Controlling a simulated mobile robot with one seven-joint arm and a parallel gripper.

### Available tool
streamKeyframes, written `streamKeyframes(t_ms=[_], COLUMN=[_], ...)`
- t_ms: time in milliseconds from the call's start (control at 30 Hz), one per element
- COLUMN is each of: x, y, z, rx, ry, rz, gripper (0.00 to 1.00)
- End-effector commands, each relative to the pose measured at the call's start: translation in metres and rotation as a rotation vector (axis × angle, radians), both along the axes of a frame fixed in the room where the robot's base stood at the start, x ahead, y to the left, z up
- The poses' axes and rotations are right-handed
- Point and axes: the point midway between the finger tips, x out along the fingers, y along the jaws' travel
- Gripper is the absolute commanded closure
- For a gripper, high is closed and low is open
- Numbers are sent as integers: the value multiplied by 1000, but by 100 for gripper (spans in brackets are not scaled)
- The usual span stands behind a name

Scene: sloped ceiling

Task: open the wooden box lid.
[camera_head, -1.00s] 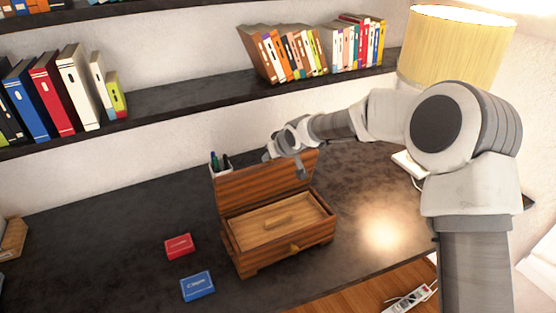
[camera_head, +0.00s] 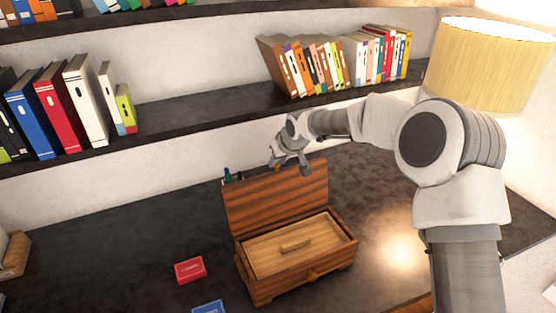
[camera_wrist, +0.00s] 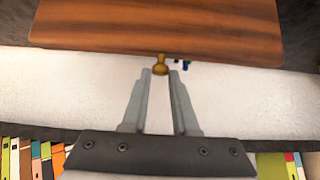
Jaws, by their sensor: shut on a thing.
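The wooden box (camera_head: 290,287) stands on the dark desk. Its striped lid (camera_head: 277,200) stands up at the back edge, and the inside shows a lighter wooden panel with a small handle (camera_head: 296,244). My gripper (camera_head: 284,164) is at the top edge of the raised lid. In the wrist view, my gripper (camera_wrist: 162,74) has its two fingers close together at a small brass knob (camera_wrist: 161,65) on the edge of the lid (camera_wrist: 160,25), and is shut on it. The fingertips are partly hidden in the head view.
A red card box (camera_head: 190,270) and a blue one (camera_head: 209,307) lie left of the box. A pen holder (camera_head: 231,178) is behind the lid. Shelves with books (camera_head: 300,65) run along the wall above. A lamp (camera_head: 490,65) stands at right. The desk's left is mostly clear.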

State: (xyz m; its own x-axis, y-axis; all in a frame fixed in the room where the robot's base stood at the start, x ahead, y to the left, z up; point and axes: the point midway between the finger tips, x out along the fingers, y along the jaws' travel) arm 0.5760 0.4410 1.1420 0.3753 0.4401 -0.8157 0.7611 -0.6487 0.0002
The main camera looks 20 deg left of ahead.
Motion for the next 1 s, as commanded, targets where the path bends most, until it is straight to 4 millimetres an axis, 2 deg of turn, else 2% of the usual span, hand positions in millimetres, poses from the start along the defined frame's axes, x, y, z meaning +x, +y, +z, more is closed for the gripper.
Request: streamKeyframes(t_ms=[467,500,633,1000], x=[2,2,1,-1], y=[2,2,1,-1], z=[3,3,2,3], rx=[8,8,6,2], ry=[-8,-8,-6,-2], rz=[-1,-1,-1,-1], gripper=[100,66,45,45])
